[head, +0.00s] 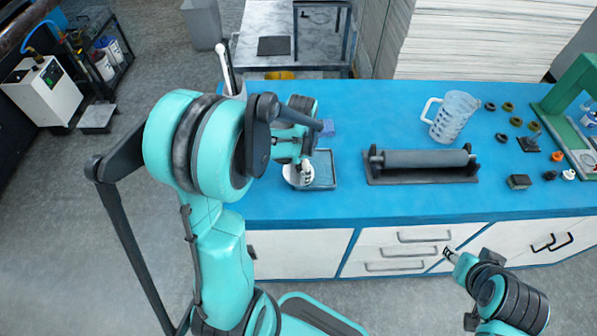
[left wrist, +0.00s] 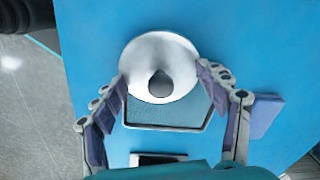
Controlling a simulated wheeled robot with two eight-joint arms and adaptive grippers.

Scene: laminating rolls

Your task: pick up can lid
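The can lid is a round white disc with a dark knob (left wrist: 160,66) in the left wrist view. It lies over the far part of a small grey-rimmed tray (left wrist: 168,115). In the head view the lid (head: 291,177) is partly hidden by my left gripper (head: 306,172), and the tray (head: 325,175) shows beside it. My left gripper (left wrist: 161,78) is over the lid, fingers spread on either side of the knob, with nothing between the tips but the lid below. Whether the fingertips touch the lid is unclear. My right gripper (head: 447,256) is low in front of the drawers, away from the lid.
A dark roller on a stand (head: 423,162) lies right of the tray. A clear jug (head: 453,117) stands behind it. A blue block (head: 327,127) lies behind the tray. Several small parts and a green press (head: 570,95) occupy the right end of the blue bench (head: 380,205).

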